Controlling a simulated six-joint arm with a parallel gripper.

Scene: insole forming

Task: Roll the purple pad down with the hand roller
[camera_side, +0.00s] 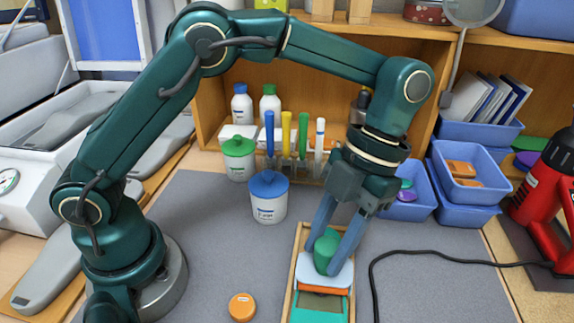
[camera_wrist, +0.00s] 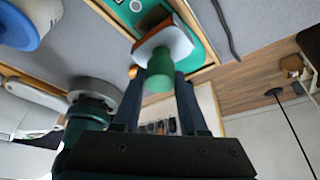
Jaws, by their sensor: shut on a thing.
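My gripper (camera_side: 327,252) is shut on the green knob (camera_side: 325,256) of a block with a white body (camera_side: 338,278) and an orange underside. In the wrist view my fingers (camera_wrist: 160,77) flank the green knob (camera_wrist: 158,84), with the white and orange block (camera_wrist: 166,42) beyond. No roller is seen clearly. No purple pad shows in the tray; a purple item (camera_side: 405,184) lies in a blue bin.
A blue-lidded jar (camera_side: 268,198) and a green-lidded jar (camera_side: 238,159) stand behind. Several coloured tools stand in a rack (camera_side: 287,140). Blue bins (camera_side: 470,185) are at right. An orange puck (camera_side: 242,307) lies left of the tray. A black cable (camera_side: 440,258) crosses the mat at right.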

